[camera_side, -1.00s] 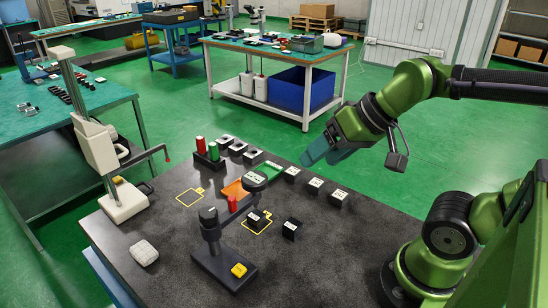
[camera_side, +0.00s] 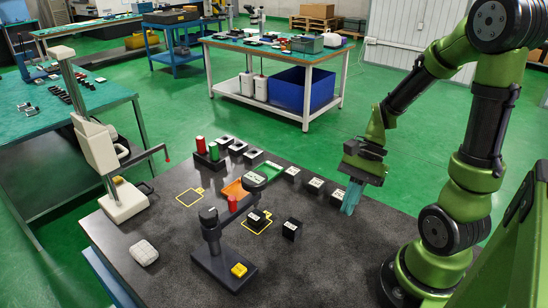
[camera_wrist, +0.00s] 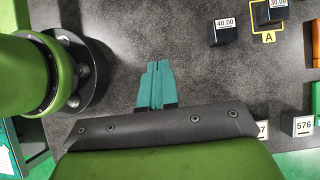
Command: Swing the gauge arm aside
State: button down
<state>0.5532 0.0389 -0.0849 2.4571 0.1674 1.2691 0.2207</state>
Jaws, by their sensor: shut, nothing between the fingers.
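The gauge stand has a dark base (camera_side: 212,264) with a yellow block on it and an upright post (camera_side: 211,236). Its gauge arm (camera_side: 240,203) reaches from the post up and right to a dark round head (camera_side: 254,182), over the area of the yellow-outlined square. A red piece shows under the arm. My gripper (camera_side: 349,204) points down at the table's right part, well right of the gauge arm and apart from it. In the wrist view its teal fingers (camera_wrist: 156,84) are together and empty. The gauge arm is not visible there.
A black block marked 30.00 (camera_wrist: 273,10) stands in the outlined square A; a block marked 40.00 (camera_wrist: 224,32) stands nearby. Several labelled blocks line the back edge, near green and orange trays (camera_side: 264,170). A tall height gauge (camera_side: 100,150) stands left.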

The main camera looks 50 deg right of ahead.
jog(key=w+d+m+t+y, duration=0.1)
jog(key=m+t+y, duration=0.1)
jog(key=m, duration=0.6)
jog(key=w+d+m+t+y, duration=0.1)
jog(key=w+m+t+y, duration=0.1)
jog(key=m+t, duration=0.3)
jog(key=w+d+r+m+t+y, duration=0.1)
jog(key=m+t+y, duration=0.2)
jog(key=m, duration=0.9)
jog(key=shift+w+t+y, duration=0.3)
jog(key=shift+w+y, duration=0.05)
jog(key=shift+y, duration=0.15)
jog(key=x, duration=1)
jog(key=shift+a, duration=0.1)
jog(key=w, duration=0.4)
jog(key=shift+a, duration=0.2)
